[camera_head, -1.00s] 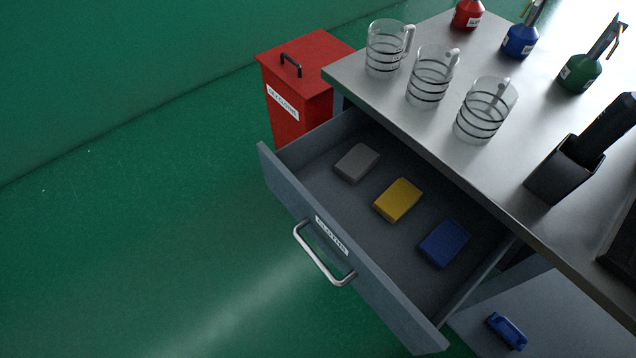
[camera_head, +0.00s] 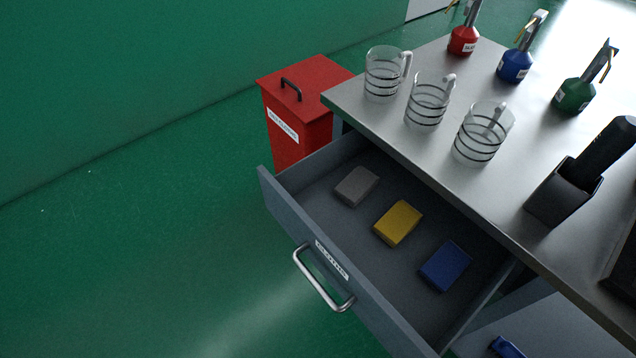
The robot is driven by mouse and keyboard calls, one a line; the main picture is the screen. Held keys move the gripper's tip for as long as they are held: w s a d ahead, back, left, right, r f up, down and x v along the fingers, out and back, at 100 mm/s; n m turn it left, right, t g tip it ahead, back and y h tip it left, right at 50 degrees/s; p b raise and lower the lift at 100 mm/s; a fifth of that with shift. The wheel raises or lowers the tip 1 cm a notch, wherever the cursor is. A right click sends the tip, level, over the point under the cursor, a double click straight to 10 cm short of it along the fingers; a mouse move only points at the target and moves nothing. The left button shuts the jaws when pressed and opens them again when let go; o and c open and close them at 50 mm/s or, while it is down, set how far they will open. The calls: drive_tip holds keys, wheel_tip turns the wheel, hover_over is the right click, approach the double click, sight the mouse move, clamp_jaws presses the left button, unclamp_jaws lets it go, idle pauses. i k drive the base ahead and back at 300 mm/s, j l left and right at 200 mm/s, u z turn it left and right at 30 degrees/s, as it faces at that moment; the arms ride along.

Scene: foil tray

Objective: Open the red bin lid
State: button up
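The red bin (camera_head: 301,137) stands on the green floor at the far left end of the table, beside the open drawer. Its flat red lid (camera_head: 318,77) is closed and has a black arched handle (camera_head: 291,88) on top. A white label (camera_head: 283,125) is on the bin's front. The bin's lower part is hidden behind the drawer. My gripper is not in view.
The open grey drawer (camera_head: 331,271) juts out in front of the bin, holding a grey, a yellow (camera_head: 398,222) and a blue block. The table (camera_head: 440,155) bears glass beakers, coloured bottles and a black holder (camera_head: 563,192). The floor (camera_head: 130,230) at left is clear.

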sight(298, 86)
drive_tip(key=i+j, duration=0.3)
drive_tip(key=i+j+z, duration=0.1)
drive_tip(key=i+j, duration=0.15)
drive_tip(key=j, duration=0.25)
drive_tip(key=i+j, duration=0.25)
drive_tip(key=j, duration=0.15)
drive_tip(key=i+j+z, duration=0.1)
drive_tip(key=i+j, duration=0.45)
drive_tip(key=j, duration=0.25)
drive_tip(key=i+j+z, duration=0.1)
drive_tip(key=i+j, duration=0.15)
drive_tip(key=j, duration=0.2)
